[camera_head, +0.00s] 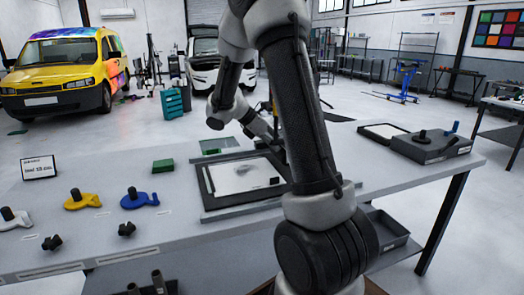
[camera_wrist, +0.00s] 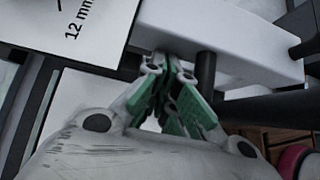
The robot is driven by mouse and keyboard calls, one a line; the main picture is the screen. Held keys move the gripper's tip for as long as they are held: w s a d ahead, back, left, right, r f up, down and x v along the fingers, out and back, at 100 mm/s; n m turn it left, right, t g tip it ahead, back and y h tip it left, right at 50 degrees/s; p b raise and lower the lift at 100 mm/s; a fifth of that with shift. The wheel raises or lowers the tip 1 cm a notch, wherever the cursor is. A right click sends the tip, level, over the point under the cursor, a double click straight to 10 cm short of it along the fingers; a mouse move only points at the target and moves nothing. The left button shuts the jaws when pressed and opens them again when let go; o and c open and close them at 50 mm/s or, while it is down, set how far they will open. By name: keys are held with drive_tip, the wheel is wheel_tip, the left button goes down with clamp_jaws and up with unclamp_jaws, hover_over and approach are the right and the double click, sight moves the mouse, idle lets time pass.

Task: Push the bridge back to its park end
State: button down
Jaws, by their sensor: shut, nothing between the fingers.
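In the wrist view a pale bar (camera_wrist: 230,36), which looks like the bridge, runs from upper left to right, with a dark post (camera_wrist: 206,72) at its near side. My gripper (camera_wrist: 163,62), with green finger pads, is shut and empty. Its tips are at the bar's near edge, left of the post; I cannot tell whether they touch. In the head view a dark frame (camera_head: 207,188) holds a white sheet (camera_head: 235,176) on the bench. My forearm reaches over its far right side, and my upper arm hides the gripper and most of the bridge there.
A "12 mm" plate (camera_wrist: 98,22) lies left of the bar. Yellow (camera_head: 80,201), blue (camera_head: 140,200) and white (camera_head: 14,219) knobbed pieces sit on the left bench. A small sign (camera_head: 39,167) and green block (camera_head: 163,166) stand behind; a dark box (camera_head: 430,148) is at right.

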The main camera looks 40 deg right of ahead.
drive_tip(key=s+d, duration=0.3)
drive_tip(key=d, duration=0.9)
drive_tip(key=shift+s+d, duration=0.3)
drive_tip(key=shift+d, duration=0.1)
drive_tip(key=shift+r, duration=0.1)
drive_tip(key=a, duration=0.1)
drive_tip(key=w+a, duration=0.1)
drive_tip(key=a, duration=0.2)
drive_tip(key=shift+w+a+r, duration=0.15)
drive_tip(key=shift+w+a, duration=0.1)
drive_tip(key=shift+a, duration=0.1)
drive_tip(key=v, duration=0.9)
drive_tip(key=shift+a, duration=0.1)
